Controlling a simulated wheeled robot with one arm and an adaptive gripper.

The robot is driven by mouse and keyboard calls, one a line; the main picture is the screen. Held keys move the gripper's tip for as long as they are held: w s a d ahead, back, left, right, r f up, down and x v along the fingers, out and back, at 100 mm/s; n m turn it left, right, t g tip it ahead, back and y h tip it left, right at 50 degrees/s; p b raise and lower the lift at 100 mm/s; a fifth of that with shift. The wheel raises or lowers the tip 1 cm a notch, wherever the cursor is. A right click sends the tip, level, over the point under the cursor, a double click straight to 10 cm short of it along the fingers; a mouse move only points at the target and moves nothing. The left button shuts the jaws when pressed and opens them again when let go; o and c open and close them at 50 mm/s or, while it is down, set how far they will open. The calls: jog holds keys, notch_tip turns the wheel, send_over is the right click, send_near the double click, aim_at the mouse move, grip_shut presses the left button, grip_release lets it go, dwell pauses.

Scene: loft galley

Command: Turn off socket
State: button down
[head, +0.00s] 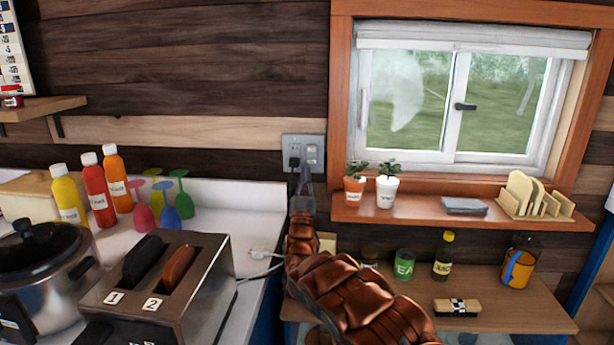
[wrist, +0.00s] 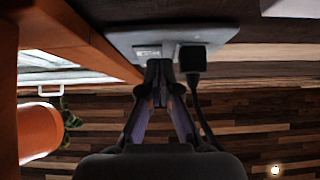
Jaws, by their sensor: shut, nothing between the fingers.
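The wall socket plate (head: 303,140) is grey and sits on the wood wall left of the window. A black plug (head: 294,162) fills its left side, and small light switches (head: 312,153) are on its right side. My gripper (head: 305,177) is shut and empty, just below the plate. In the wrist view the plate (wrist: 125,40) is at the top and the black plug (wrist: 192,57) hangs its cord beside my right finger. The fingertips (wrist: 160,68) overlap the plate's face between the switch and the plug. I cannot tell if they touch it.
Right of the gripper, a window shelf (head: 425,212) holds two potted plants (head: 355,183). On the left counter stand a toaster (head: 205,285), several colored glasses and bottles, and a pot (head: 40,270). A lower shelf (head: 520,300) holds jars.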

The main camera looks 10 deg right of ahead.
jog(key=b+v, duration=0.2)
jog(key=v, duration=0.9)
jog(key=shift+s+f, duration=0.15)
jog(key=shift+s, duration=0.2)
jog(key=shift+a, duration=0.15)
